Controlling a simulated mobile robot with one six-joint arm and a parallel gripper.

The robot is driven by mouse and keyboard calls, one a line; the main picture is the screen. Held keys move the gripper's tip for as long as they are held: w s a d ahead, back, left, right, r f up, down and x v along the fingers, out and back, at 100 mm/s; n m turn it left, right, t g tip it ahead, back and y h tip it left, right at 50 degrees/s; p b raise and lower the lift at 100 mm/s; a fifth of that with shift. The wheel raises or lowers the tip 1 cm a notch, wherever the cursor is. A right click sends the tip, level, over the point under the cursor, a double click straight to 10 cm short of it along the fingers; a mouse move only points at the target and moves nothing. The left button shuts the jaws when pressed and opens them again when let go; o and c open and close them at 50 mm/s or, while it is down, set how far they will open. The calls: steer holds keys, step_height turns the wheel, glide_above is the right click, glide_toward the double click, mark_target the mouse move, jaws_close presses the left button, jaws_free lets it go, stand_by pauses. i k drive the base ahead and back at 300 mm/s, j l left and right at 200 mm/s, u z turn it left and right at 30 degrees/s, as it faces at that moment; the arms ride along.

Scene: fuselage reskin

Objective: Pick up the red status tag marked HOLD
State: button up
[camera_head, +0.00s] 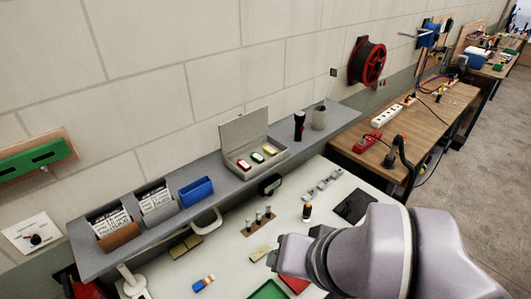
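An open grey box (282,154) with its lid raised stands on the grey shelf. It holds a red tag (243,164), a green tag (257,157) and a yellow tag (270,150), side by side. The red tag is the leftmost; its lettering is too small to read. My gripper (275,258) is over the white worktop, below and apart from the box. My gripper's fingers are too unclear to tell whether they are open or shut.
The grey shelf (235,186) also carries a blue bin (196,191), bins with papers, a dark cylinder (299,126) and a grey cup (319,118). The white worktop (230,262) holds a row of small cylinders, a black pad (354,206) and a green tray (268,290).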

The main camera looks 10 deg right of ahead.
mark_target(241, 164)
steer(key=i+l+u, duration=0.2)
steer(key=u, duration=0.15)
steer(key=i+l+u, duration=0.3)
steer(key=l+u, duration=0.35)
